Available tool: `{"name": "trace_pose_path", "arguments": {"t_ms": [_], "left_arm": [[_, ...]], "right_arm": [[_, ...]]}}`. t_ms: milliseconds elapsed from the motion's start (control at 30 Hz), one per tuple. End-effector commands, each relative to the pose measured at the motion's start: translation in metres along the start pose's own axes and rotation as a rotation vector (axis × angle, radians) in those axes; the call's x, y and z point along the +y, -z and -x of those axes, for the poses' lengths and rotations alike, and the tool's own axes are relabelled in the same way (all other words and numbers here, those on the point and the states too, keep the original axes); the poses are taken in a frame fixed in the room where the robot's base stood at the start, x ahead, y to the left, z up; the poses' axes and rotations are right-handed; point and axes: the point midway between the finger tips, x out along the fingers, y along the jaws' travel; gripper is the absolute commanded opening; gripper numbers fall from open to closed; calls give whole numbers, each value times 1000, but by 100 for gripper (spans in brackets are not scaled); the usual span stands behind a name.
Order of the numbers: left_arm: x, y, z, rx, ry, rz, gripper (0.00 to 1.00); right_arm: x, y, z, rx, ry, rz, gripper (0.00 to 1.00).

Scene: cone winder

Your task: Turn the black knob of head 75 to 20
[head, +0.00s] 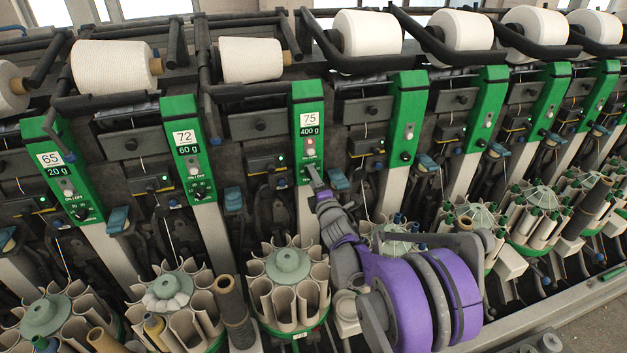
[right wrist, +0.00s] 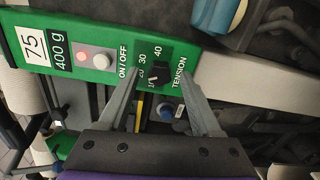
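Head 75 is a green panel (head: 307,130) labelled "75" and "400 g"; it also shows in the right wrist view (right wrist: 100,77). Its black tension knob (right wrist: 158,73) sits on a dial marked 10, 20, 30 and 40. The exact pointer setting is too small to read surely. My right gripper (head: 313,175) is at the lower part of this panel and hides the knob in the head view. In the right wrist view its two fingers (right wrist: 158,92) are apart, one on each side of the knob, with visible gaps. My left gripper is not in view.
A blue lever (right wrist: 212,15) is near the panel's edge. Neighbouring head 72 (head: 187,148) stands to the left. A round magazine of tubes (head: 289,302) stands below.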

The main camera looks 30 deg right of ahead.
Motion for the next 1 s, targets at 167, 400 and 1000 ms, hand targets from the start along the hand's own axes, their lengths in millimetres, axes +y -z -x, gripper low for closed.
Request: {"name": "trace_pose_path", "arguments": {"t_ms": [167, 400, 1000], "left_arm": [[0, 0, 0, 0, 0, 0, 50], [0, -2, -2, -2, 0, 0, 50], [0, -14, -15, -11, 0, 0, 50]], "right_arm": [[0, 0, 0, 0, -1, 0, 67], [0, 0, 11, 0, 0, 0, 67], [0, 0, 106, 0, -1, 0, 67]]}}
